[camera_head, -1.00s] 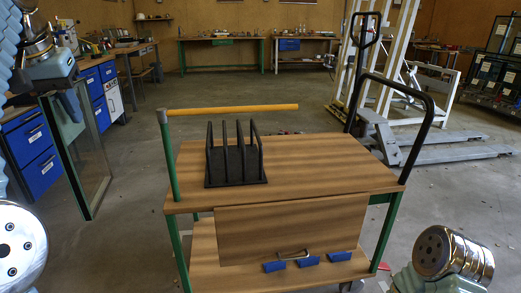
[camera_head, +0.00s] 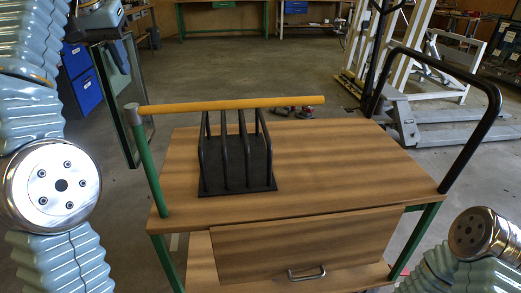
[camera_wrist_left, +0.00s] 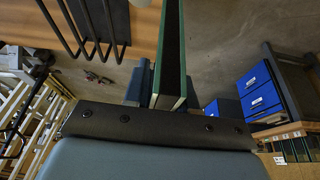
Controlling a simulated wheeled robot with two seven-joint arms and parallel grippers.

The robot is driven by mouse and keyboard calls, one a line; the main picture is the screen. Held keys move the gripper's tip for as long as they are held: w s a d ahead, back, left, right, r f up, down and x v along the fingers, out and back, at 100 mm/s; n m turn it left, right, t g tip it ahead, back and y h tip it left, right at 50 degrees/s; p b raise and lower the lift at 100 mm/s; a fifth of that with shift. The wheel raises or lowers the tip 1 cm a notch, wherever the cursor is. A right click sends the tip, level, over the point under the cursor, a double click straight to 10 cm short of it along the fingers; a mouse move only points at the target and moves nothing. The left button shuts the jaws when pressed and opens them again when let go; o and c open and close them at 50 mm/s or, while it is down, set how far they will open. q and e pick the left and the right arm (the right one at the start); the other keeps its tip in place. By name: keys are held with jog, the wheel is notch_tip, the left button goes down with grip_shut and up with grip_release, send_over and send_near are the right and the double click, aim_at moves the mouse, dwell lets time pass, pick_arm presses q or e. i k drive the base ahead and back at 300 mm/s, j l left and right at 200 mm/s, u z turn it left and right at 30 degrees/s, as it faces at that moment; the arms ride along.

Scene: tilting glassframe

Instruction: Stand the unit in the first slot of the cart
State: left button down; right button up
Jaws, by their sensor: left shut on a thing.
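The unit is a tall glass pane in a dark green frame (camera_head: 129,133), hanging roughly upright left of the cart in the head view. Its frame also shows edge-on in the left wrist view (camera_wrist_left: 169,50). My left gripper (camera_head: 120,57) is shut on its upper part; the wrist view also shows this gripper (camera_wrist_left: 165,92). The cart has a wooden top (camera_head: 340,165), and a black rack (camera_head: 238,188) with upright bars forming slots stands on its left part. The unit is apart from the rack, outside the cart. My right gripper is out of view.
A black handle (camera_head: 470,80) rises at the right end. A pallet jack (camera_head: 400,125) stands behind it. Blue drawers (camera_head: 85,90) are at the left.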

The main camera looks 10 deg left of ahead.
aim_at(253, 157)
jog(key=i+l, duration=0.25)
jog(key=l, duration=0.15)
jog(key=i+l, duration=0.25)
jog(key=l, duration=0.15)
jog(key=i+l+u, duration=0.1)
jog(key=i+l, duration=0.15)
jog(key=l, duration=0.15)
